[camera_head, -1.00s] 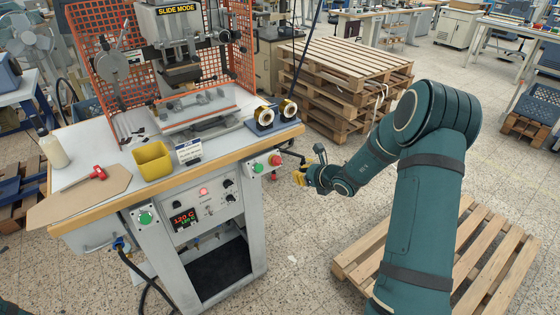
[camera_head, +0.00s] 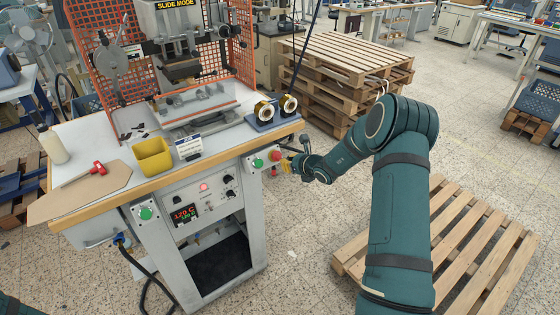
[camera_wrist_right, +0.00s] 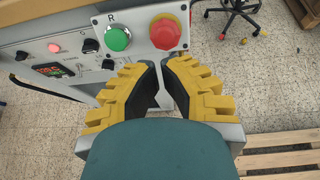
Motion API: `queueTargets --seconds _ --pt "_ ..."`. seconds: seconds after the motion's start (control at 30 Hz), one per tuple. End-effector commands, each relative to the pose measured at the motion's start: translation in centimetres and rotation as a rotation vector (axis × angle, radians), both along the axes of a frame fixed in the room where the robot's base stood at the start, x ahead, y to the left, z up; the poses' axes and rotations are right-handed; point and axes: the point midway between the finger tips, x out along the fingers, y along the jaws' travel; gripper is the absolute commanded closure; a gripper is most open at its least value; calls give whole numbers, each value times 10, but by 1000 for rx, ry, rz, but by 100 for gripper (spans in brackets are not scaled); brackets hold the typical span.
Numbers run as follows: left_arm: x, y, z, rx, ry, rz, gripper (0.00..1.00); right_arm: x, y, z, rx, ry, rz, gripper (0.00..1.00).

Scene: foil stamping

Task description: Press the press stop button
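The red stop button (camera_head: 275,155) sits beside a green button (camera_head: 257,163) on the control box at the right front corner of the press table. In the right wrist view the red button (camera_wrist_right: 165,32) is on a yellow collar, just beyond the fingertips; the green button (camera_wrist_right: 117,39) is to its left. My right gripper (camera_head: 287,166) is just right of the control box. In the wrist view its yellow-padded fingers (camera_wrist_right: 162,64) come together at the tips, with nothing between them. A small gap appears between tips and red button; contact is not visible. My left gripper is out of view.
Another green button (camera_head: 146,213) is at the table's left front. The heater panel (camera_head: 204,199) with red lamp and display is between. A yellow bin (camera_head: 153,158) and foil rolls (camera_head: 264,112) stand on top. A pallet (camera_head: 480,250) lies at right; pallets are stacked behind.

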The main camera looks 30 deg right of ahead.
Motion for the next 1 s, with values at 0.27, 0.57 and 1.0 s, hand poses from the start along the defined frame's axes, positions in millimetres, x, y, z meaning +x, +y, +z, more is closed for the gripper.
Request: queueTargets --seconds 0.27,0.57,1.0 --pt "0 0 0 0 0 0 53 39 4 -20 0 0 0 100" --pt "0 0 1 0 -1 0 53 51 6 -25 0 0 0 100" --pt "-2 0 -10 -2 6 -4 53 58 7 -32 -1 0 2 100"
